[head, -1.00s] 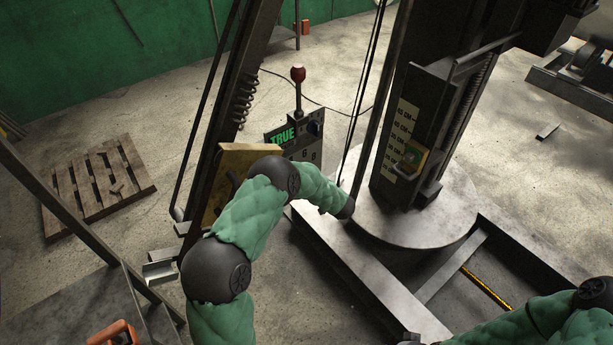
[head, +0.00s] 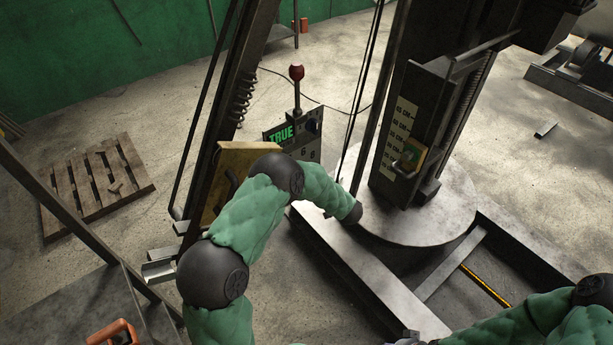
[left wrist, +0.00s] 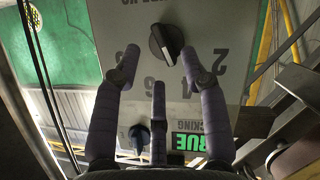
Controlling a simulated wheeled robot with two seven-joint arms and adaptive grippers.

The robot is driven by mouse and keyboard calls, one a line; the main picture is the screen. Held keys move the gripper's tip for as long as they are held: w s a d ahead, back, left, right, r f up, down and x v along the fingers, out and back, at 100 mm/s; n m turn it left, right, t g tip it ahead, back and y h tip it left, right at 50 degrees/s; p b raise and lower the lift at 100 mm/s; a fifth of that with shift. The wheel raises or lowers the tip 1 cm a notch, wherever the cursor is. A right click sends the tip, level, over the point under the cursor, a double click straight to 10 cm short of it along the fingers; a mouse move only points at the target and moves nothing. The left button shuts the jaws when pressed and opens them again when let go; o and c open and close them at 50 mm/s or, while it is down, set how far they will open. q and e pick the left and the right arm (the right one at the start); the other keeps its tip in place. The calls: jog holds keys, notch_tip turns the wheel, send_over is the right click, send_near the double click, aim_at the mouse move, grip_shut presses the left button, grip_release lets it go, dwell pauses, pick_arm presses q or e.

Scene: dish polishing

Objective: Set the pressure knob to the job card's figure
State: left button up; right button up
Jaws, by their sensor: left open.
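The grey control panel (head: 296,150) stands behind my left arm in the head view, with a lit green display reading TRUE (head: 281,134). In the left wrist view the panel (left wrist: 110,25) appears upside down. A black pressure knob (left wrist: 166,43) with a pale pointer mark sits among printed figures including 2, 4 and 6; its exact setting is hard to read. My left gripper (left wrist: 160,75) has its fingers spread apart, empty, over the panel below the knob in that view. My right gripper (head: 409,339) barely shows at the bottom edge. I see no job card.
A red-balled lever (head: 296,73) rises above the panel. A round metal table (head: 440,225) and a column with a centimetre scale (head: 399,130) stand right of the panel. A pallet (head: 95,185) lies left.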

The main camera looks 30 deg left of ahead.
pick_arm(q)
jog(key=v, duration=0.8)
jog(key=s+d+f+m+h+b, duration=0.2)
jog(key=d+f+m+h, duration=0.2)
jog(key=f, duration=0.5)
jog(key=s+d+f+m+h+b, duration=0.2)
jog(key=d+f+m+h, duration=0.25)
jog(key=f, duration=0.55)
jog(key=s+d+f+m+g+h, duration=0.2)
jog(key=s+d+f, duration=0.1)
jog(key=s, duration=0.5)
jog(key=s+d+f+m+g+h+b, duration=0.1)
jog(key=s+d+f+g+h, duration=0.1)
jog(key=s, duration=0.6)
jog(key=s+d+f+m+g+h+b, duration=0.1)
jog(key=s+d+f+m+g+h, duration=0.1)
jog(key=s, duration=0.7)
notch_tip(320, 180, down, 2)
jog(key=d+g+h, duration=0.1)
jog(key=d, duration=0.2)
jog(key=shift+m, duration=0.35)
jog(key=shift+w+a, duration=0.1)
